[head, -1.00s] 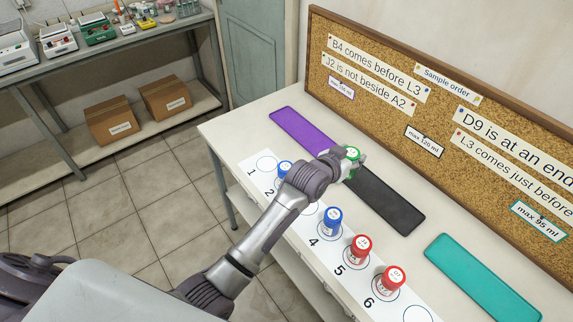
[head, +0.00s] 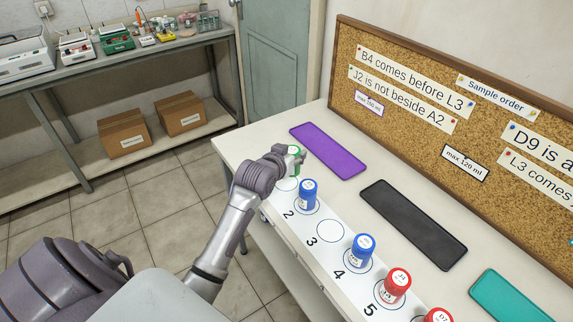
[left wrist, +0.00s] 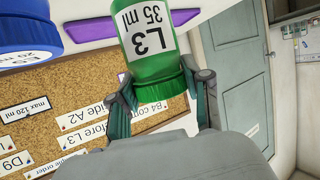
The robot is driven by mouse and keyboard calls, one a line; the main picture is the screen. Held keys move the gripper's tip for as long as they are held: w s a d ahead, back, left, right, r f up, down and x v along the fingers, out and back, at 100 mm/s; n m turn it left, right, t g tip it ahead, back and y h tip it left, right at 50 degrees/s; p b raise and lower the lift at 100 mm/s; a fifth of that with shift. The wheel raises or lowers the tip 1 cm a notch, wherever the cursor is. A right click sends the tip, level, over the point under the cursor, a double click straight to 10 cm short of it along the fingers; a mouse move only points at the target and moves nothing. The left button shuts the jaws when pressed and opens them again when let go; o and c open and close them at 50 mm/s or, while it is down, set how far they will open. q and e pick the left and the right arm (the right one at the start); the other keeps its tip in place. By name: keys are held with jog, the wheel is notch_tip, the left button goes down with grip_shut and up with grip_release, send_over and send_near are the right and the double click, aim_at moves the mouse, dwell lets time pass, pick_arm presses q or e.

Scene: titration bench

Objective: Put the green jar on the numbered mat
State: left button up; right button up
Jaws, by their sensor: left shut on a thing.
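The green jar (head: 296,150) is in my left gripper (head: 291,158), over the far end of the numbered mat (head: 325,255) by the first circle. In the left wrist view the jar (left wrist: 155,50) reads "L3 35 ml", and the fingers of the gripper (left wrist: 165,95) are closed around its lid end. I cannot tell whether the jar touches the mat. On the mat, a blue jar (head: 307,195) stands at 2, circle 3 is empty, another blue jar (head: 363,249) is at 4, and a red jar (head: 395,285) is at 5. My right gripper is out of view.
A purple mat (head: 328,150), a black mat (head: 414,224) and a teal mat (head: 508,300) lie behind the numbered mat, bare where visible. A corkboard (head: 400,145) with notes stands at the back. The blue jar at 2 is close beside the gripper.

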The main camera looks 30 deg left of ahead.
pick_arm(q)
jog(key=shift+a+f, duration=0.6)
jog(key=shift+a, duration=0.3)
jog(key=shift+f, duration=2.05)
jog(key=shift+f, duration=0.15)
jog(key=o, duration=1.2)
jog(key=shift+o, duration=0.2)
jog(key=v, duration=1.2)
